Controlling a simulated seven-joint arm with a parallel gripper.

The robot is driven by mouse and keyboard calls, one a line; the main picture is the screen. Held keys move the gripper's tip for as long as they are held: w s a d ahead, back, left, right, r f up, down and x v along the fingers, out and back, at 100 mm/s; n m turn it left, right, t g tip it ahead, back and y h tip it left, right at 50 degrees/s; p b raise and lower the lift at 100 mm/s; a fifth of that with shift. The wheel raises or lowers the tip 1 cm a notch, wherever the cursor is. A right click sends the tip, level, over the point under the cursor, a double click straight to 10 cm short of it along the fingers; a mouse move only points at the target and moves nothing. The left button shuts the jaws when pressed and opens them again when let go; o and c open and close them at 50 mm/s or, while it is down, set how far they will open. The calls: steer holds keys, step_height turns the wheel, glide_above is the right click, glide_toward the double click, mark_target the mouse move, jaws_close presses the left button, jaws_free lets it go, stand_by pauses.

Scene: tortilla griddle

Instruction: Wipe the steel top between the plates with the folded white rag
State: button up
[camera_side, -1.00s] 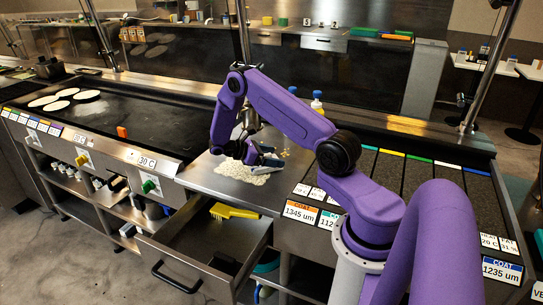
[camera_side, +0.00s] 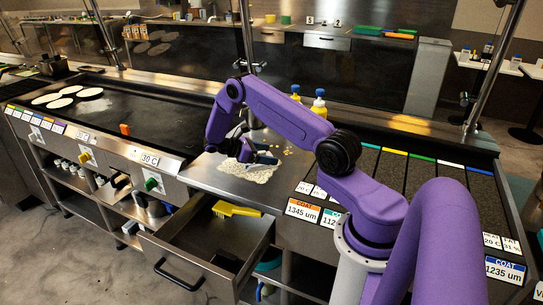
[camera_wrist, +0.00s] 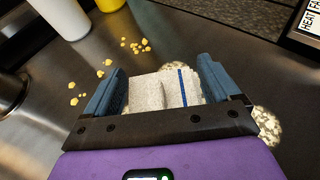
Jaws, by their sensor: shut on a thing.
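My gripper (camera_wrist: 162,92) is shut on the folded white rag (camera_wrist: 148,93), which has a blue stripe and sits between the blue fingers. In the side view my gripper (camera_side: 262,157) is low over the steel top (camera_side: 208,174) between the dark plates. A pale, speckled patch (camera_side: 250,174) lies on the steel under and in front of it; it also shows beside the right finger in the wrist view (camera_wrist: 268,126). Yellow crumbs (camera_wrist: 141,45) lie scattered beyond and left of the rag. The rag's underside is hidden, so its contact with the steel cannot be told.
The griddle (camera_side: 150,115) on the left holds several tortillas (camera_side: 60,103). An open drawer (camera_side: 205,262) with a yellow brush (camera_side: 236,210) juts out below the front edge.

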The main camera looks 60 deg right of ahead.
steer(key=shift+w+a+f, duration=0.1)
steer(key=shift+w+f, duration=0.1)
steer(key=shift+w, duration=0.6)
steer(key=shift+s, duration=0.15)
steer(key=shift+a, duration=0.25)
steer(key=shift+a, duration=0.2)
steer(key=shift+w+a, duration=0.1)
steer(key=shift+w, duration=0.15)
steer(key=o, duration=0.8)
steer(key=shift+c, duration=0.2)
steer(key=shift+r, duration=0.5)
